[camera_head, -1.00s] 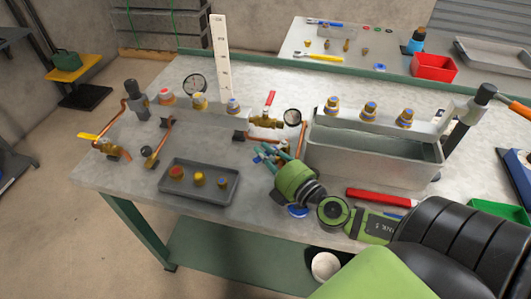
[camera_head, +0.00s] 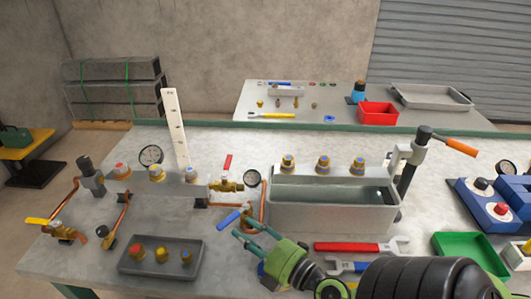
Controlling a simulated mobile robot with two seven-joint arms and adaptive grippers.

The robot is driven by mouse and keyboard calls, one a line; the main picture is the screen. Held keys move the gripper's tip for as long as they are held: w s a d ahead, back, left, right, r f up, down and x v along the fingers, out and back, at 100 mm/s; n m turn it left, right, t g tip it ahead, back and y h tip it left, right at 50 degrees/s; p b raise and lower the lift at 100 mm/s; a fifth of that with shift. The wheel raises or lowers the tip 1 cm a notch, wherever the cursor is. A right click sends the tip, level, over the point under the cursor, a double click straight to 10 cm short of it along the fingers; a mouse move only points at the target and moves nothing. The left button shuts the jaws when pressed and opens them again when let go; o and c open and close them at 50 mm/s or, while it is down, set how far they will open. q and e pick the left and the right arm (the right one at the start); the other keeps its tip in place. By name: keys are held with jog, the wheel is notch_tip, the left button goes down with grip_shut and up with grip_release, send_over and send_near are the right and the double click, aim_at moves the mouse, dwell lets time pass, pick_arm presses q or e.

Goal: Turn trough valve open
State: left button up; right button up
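A small brass valve (camera_head: 246,214) with a blue lever handle (camera_head: 229,220) sits on copper pipe at the left end of the grey trough (camera_head: 335,219). The lever points left and slightly down. Another brass valve (camera_head: 226,185) behind it has a red handle (camera_head: 228,162) standing up. My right gripper (camera_head: 241,225), green with teal fingers, comes from the lower right. Its two fingers are apart, with nothing visible between them, and their tips lie close to the blue lever. I cannot tell whether they touch it. My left gripper is not in view.
A grey tray (camera_head: 132,269) with several fittings lies left of my gripper. A pressure gauge (camera_head: 252,178) stands behind the blue-handled valve. A green bin (camera_head: 464,246) is at right.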

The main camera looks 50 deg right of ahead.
jog(key=shift+s+d, duration=0.15)
jog(key=shift+s, duration=2.5)
